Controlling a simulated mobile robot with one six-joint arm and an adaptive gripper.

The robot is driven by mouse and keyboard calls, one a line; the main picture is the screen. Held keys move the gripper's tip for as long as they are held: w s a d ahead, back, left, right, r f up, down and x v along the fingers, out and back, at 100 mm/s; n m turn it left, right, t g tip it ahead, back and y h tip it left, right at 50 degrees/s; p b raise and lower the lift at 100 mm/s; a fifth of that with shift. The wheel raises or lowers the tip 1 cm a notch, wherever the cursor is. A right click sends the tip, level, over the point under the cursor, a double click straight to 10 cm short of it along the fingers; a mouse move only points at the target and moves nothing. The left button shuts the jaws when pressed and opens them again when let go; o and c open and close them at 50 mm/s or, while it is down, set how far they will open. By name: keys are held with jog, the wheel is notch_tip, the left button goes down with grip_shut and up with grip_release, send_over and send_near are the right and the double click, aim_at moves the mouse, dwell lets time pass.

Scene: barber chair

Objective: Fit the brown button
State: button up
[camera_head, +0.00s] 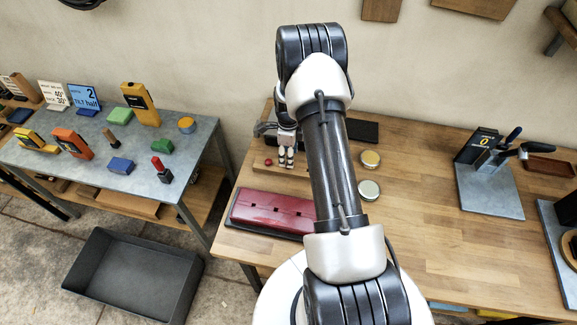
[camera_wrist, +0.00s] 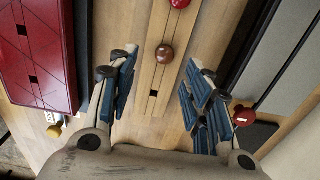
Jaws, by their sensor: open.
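The brown button (camera_wrist: 164,53) is a small round knob on a pale wooden strip (camera_wrist: 140,98) in the wrist view. In the head view my gripper (camera_head: 287,158) points down over the strip; the brown button cannot be made out there. A dark red cushion (camera_wrist: 38,45) with small black square marks lies left of the strip; in the head view the cushion (camera_head: 272,211) sits at the table's front left.
A red button (camera_wrist: 180,3) is on the same strip, farther up. A yellow knob (camera_wrist: 54,131) and another red knob (camera_wrist: 243,116) are at the sides.

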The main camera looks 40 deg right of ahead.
jog(key=f, duration=0.5)
jog(key=shift+w+d+f, duration=0.15)
jog(key=shift+w+f, duration=0.2)
jog(key=shift+f, duration=0.05)
jog(key=shift+c, duration=0.5)
jog(key=c, duration=0.8)
